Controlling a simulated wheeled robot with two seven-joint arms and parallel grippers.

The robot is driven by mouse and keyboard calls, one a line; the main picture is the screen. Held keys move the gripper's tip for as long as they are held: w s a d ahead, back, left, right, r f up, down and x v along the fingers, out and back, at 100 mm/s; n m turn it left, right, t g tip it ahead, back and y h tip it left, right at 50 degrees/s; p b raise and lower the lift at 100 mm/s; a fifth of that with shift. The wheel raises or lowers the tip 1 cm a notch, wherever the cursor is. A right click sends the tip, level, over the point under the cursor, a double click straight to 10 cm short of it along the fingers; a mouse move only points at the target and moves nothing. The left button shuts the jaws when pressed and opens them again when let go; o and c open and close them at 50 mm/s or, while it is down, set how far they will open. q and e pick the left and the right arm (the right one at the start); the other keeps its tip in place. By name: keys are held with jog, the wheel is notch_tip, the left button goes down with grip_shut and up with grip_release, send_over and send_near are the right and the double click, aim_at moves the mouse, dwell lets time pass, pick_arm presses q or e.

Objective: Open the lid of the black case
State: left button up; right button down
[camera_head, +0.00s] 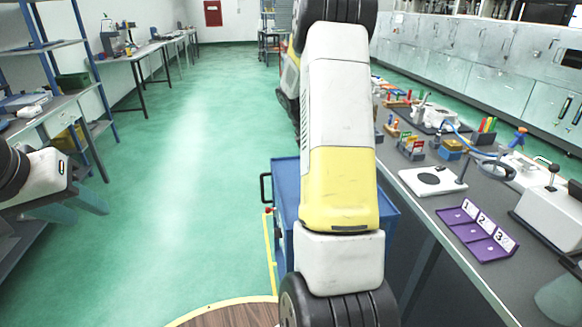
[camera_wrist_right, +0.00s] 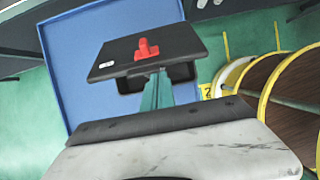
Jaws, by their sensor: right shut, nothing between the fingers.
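In the head view, my right arm hides the case and that gripper. My left gripper (camera_head: 84,206) is open and empty at the left edge, far from the case.
The blue cart (camera_head: 285,180) stands beside the workbench on the right. The bench holds a purple numbered holder (camera_head: 478,228), a white stand (camera_head: 432,181) and several tools. Shelves and tables line the left. The green floor (camera_head: 180,190) between is clear.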

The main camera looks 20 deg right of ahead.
jog(key=s+d+r+t+y, duration=0.1)
jog(key=d+r+y, duration=0.1)
jog(key=d+y, duration=0.2)
jog(key=s+d+r+t+y, duration=0.1)
jog(key=s+d+r+y, duration=0.1)
jog(key=d, duration=0.6)
jog(key=shift+d+y, duration=0.2)
jog(key=shift+y, duration=0.7)
